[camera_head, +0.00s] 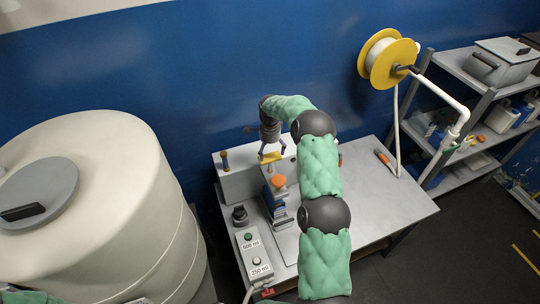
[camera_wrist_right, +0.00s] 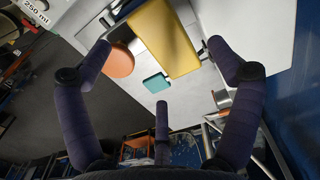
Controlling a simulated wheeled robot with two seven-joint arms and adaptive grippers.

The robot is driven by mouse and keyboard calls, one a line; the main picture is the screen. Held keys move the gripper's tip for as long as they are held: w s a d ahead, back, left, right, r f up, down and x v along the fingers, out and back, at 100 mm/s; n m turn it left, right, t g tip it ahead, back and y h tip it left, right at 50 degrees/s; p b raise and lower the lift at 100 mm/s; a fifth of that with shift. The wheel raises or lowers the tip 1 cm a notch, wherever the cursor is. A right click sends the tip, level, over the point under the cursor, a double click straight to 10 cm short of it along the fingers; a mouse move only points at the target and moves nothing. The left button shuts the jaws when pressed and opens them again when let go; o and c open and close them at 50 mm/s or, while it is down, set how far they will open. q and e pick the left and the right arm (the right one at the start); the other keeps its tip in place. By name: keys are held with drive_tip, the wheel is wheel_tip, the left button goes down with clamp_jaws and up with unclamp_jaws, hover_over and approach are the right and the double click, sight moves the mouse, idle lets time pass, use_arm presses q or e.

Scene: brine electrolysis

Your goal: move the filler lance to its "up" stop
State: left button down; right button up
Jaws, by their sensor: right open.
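A yellow bar (camera_head: 271,157), apparently the filler lance's handle, sits above the filling bench, near the upright post with an orange knob (camera_head: 278,181). It shows large in the right wrist view (camera_wrist_right: 163,36), with the orange knob (camera_wrist_right: 118,60) beside it. My right gripper (camera_head: 272,149) points down over the bar with its fingers spread open. In the wrist view the fingertips (camera_wrist_right: 159,44) lie on either side of the bar with gaps, not clamped on it. The lance's lower part and its stops cannot be made out. My left gripper is out of view.
A control box (camera_head: 254,255) with "500 ml" and "250 ml" buttons lies at the bench's left. A large white tank (camera_head: 125,200) stands left. A yellow hose reel (camera_head: 388,60) and shelves are right. The grey tabletop (camera_head: 395,205) right of my arm is mostly clear.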

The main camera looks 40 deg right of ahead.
wheel_tip(320, 180, up, 8)
drive_tip(key=shift+r, duration=0.2)
idle(0.7)
